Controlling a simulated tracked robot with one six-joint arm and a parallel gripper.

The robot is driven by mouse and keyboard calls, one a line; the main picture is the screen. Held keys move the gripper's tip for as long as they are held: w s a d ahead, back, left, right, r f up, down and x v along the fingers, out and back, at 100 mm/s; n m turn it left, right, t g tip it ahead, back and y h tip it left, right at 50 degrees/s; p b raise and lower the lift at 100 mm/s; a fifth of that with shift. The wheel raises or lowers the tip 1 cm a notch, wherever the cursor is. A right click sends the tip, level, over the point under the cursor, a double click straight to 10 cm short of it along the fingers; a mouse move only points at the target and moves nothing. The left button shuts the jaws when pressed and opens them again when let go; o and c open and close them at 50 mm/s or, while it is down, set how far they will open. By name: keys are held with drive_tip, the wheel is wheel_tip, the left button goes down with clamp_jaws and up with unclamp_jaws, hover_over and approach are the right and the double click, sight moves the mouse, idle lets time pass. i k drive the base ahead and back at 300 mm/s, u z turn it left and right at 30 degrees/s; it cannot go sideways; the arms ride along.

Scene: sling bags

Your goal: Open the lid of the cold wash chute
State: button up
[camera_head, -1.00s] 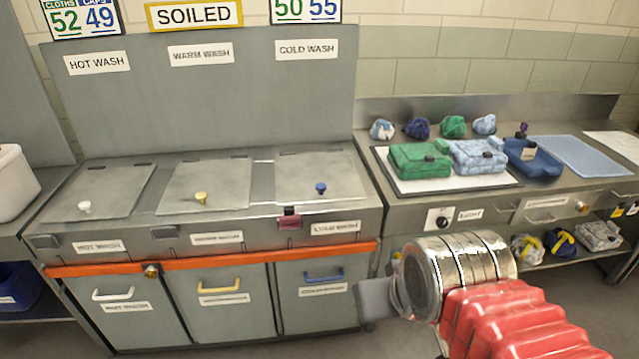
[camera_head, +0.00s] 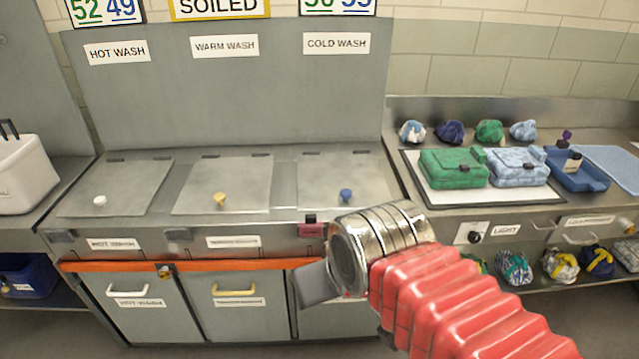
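The cold wash chute lid (camera_head: 325,177) is a flat grey metal plate at the right end of the chute counter, below the COLD WASH sign (camera_head: 336,43). It lies shut, with a blue knob (camera_head: 346,195) near its front edge. My gripper (camera_head: 316,285) is a grey end piece at the end of my red and silver arm. It appears in front of the counter, lower in the picture than the lid and apart from the knob. My arm hides part of the counter's front right and the cold wash door. The finger opening does not show.
The warm wash lid (camera_head: 225,178) with a yellow knob and hot wash lid (camera_head: 125,180) with a white knob are shut. A dark red latch (camera_head: 312,230) sits on the front edge. An orange rail (camera_head: 220,265) runs below. Bags lie on the right counter.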

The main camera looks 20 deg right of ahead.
sight(357, 181)
drive_tip(key=u, duration=0.25)
drive_tip(key=i, duration=1.1)
drive_tip(key=z, duration=0.35)
